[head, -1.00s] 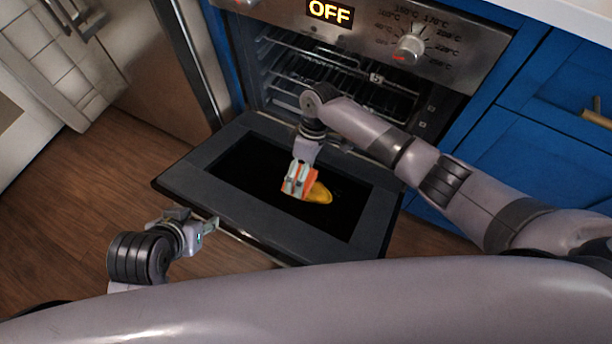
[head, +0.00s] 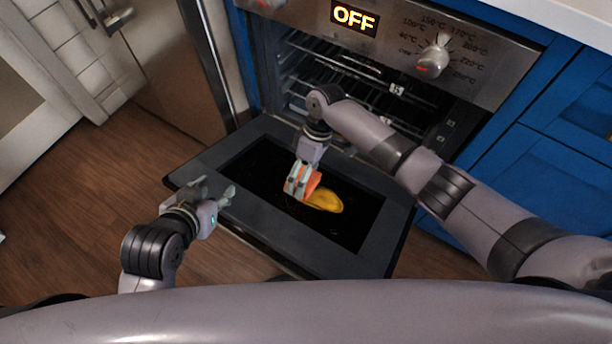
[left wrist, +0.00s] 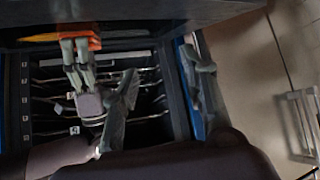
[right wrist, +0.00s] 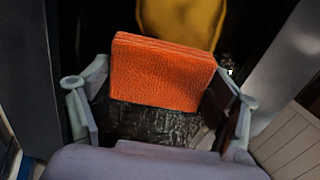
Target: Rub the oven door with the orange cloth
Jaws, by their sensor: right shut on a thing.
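The oven door (head: 372,261) is folded down open, with a dark glass panel in a grey frame. My right gripper (head: 299,186) is shut on the folded orange cloth (head: 313,181), over the glass panel. The cloth also shows between the fingers in the right wrist view (right wrist: 162,75). Whether it touches the glass is hard to tell. My left gripper (head: 214,192) is open and empty by the door's left edge. In the left wrist view its two fingers stand apart, and the cloth (left wrist: 72,35) shows at the top left.
A yellow rounded thing (head: 324,200) lies on the glass just beside the cloth. The oven cavity behind holds wire racks (head: 345,75). The control panel (head: 400,45) reads OFF. Blue cabinets (head: 540,165) stand at right; wooden floor (head: 100,200) is clear at left.

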